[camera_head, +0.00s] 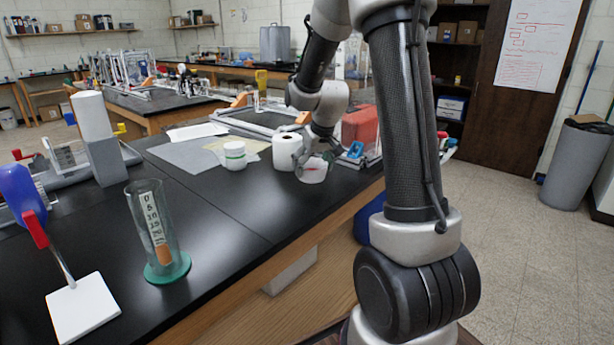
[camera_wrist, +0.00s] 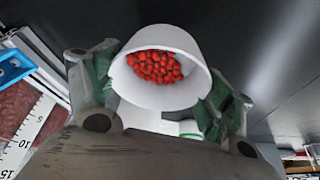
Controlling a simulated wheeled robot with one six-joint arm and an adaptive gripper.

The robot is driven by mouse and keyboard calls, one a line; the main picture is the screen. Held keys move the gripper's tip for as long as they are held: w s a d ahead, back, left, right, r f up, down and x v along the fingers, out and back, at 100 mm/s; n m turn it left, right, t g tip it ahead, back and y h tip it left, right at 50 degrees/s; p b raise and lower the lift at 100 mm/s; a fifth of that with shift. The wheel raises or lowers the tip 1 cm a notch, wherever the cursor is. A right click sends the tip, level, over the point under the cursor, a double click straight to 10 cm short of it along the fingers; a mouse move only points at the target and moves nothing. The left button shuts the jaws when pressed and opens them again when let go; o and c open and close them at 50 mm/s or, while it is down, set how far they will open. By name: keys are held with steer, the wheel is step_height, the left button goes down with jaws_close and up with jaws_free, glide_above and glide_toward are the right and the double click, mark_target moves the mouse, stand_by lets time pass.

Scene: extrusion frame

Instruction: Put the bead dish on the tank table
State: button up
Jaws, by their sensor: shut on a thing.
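The bead dish (camera_wrist: 145,92) is a white round cup with red beads (camera_wrist: 153,66) inside, seen in the wrist view. My gripper (camera_wrist: 155,85) is shut on it, with one finger on each side of its wall. In the head view the dish (camera_head: 313,173) shows at the end of my arm, at the black bench near its front edge, with my gripper (camera_head: 316,155) around it. I cannot tell whether the dish touches the bench top. Which of the tables in view is the tank table is not clear.
A glass cylinder (camera_head: 158,235) stands in front. The bench middle (camera_head: 215,200) is clear.

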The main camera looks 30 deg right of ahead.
mark_target(312, 178)
steer(key=shift+f, duration=2)
steer(key=shift+f, duration=0.15)
steer(key=o, duration=1)
steer(key=shift+c, duration=0.2)
steer(key=v, duration=1.2)
steer(key=s+a+r, duration=0.2)
steer(key=s, duration=0.6)
steer(key=s+a+r, duration=0.2)
steer(key=s, duration=0.7)
steer(key=s+a+r, duration=0.3)
steer(key=s, duration=0.6)
steer(key=shift+s, duration=0.15)
